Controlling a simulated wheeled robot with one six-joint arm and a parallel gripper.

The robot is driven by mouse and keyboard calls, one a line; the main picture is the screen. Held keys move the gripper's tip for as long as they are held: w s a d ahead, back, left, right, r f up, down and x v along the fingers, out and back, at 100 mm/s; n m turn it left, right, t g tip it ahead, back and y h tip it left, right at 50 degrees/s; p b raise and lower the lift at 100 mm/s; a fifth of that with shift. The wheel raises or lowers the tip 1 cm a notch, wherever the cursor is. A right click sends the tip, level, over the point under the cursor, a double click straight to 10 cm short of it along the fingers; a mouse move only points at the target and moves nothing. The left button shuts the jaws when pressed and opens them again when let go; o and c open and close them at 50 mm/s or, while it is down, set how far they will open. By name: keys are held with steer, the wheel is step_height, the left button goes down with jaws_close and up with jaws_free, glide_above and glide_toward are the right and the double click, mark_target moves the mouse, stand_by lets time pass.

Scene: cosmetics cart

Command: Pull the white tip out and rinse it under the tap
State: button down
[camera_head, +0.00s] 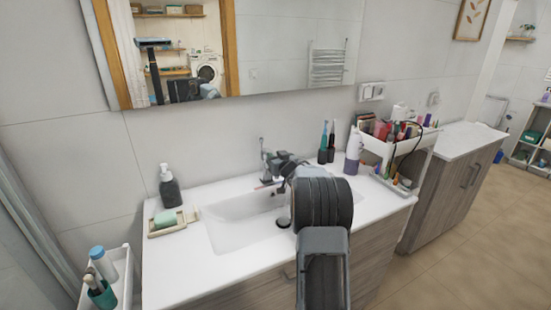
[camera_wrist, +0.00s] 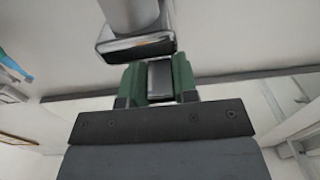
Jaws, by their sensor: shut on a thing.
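My gripper (camera_head: 277,171) is over the basin, beside the tap (camera_head: 263,152). In the wrist view its green-padded fingers (camera_wrist: 160,82) are shut on a smooth grey piece (camera_wrist: 160,78); what it belongs to is unclear. A chrome, square-ended fitting, apparently part of the tap (camera_wrist: 136,42), is just beyond the fingers. In the head view a thin, pale piece with a reddish spot (camera_head: 268,185) shows left of my gripper; I cannot tell whether it is held. I cannot make out a white tip for certain. My wrist hides part of the basin (camera_head: 228,232). No running water is visible.
A dark soap bottle (camera_head: 170,192) and a soap dish (camera_head: 165,227) stand left of the basin. The front-left counter is clear.

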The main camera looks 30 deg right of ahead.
steer(key=r+p, duration=0.1)
steer(key=p, duration=0.3)
steer(key=shift+r+g, duration=0.4)
steer(key=p, duration=0.2)
steer(key=shift+w+d+r+g+p, duration=0.1)
steer(key=shift+r+g+p, duration=0.05)
steer(key=shift+g+p, duration=0.25)
steer(key=shift+p, duration=0.35)
steer(key=shift+f, duration=0.25)
steer(key=c, duration=0.9)
jaws_free()
steer(key=v, duration=0.4)
steer(key=b+v, duration=0.1)
steer(key=v, duration=0.8)
steer(key=shift+s+d+r+b, duration=0.15)
steer(key=shift+s+r+b, duration=0.15)
steer(key=shift+s+b, duration=0.1)
